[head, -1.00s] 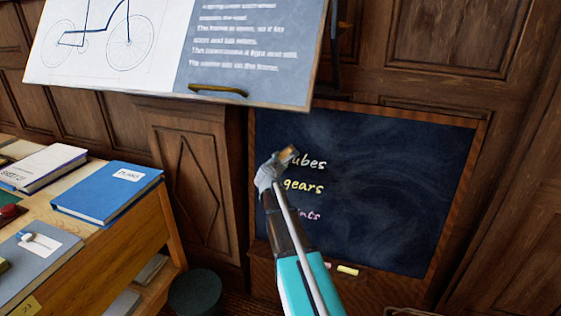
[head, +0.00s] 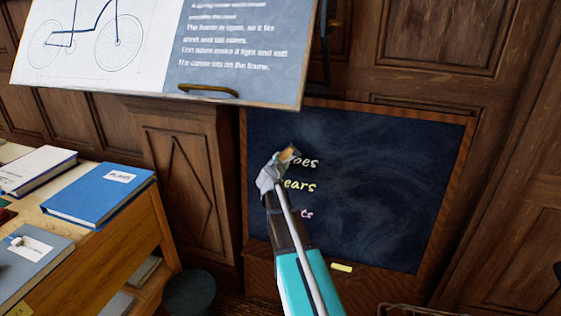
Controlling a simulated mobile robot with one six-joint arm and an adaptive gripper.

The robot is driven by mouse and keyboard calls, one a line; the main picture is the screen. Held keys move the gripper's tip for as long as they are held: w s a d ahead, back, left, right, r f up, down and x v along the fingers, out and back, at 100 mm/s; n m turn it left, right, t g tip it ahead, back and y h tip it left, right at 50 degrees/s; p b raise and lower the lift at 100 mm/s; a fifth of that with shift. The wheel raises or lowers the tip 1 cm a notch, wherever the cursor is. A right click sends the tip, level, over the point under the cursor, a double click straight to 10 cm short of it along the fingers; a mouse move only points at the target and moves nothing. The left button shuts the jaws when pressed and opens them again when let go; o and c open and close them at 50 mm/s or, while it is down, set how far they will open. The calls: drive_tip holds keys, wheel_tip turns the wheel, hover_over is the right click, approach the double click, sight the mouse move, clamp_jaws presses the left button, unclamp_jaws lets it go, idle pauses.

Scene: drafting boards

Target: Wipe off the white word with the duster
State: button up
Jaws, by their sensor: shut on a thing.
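The dark chalkboard (head: 390,190) hangs low on the wall in a wooden frame. Its top word, in white (head: 305,162), shows only its last letters; my gripper and the duster cover its left part. I cannot tell whether any of it is rubbed off. My gripper (head: 281,160) is shut on the duster (head: 289,154), a small block with a tan wooden side, held at the left of the white word. Whether the duster touches the board is hidden. Below are a yellow word (head: 301,186) and a pink word (head: 306,213), both partly hidden by my arm.
A yellow chalk (head: 342,268) lies on the ledge under the board. A large tilted drafting board (head: 150,85) juts out above left. A desk (head: 125,250) with a blue book (head: 98,195) stands at left. The board's right half is free of words.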

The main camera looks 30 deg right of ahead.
sight(310, 161)
drive_tip(key=shift+s+d, duration=1.15)
drive_tip(key=shift+d, duration=0.25)
drive_tip(key=shift+s+d, duration=1.1)
drive_tip(key=shift+s, duration=0.2)
drive_tip(key=shift+d, duration=0.1)
drive_tip(key=shift+s+d, duration=1.2)
drive_tip(key=shift+d, duration=0.1)
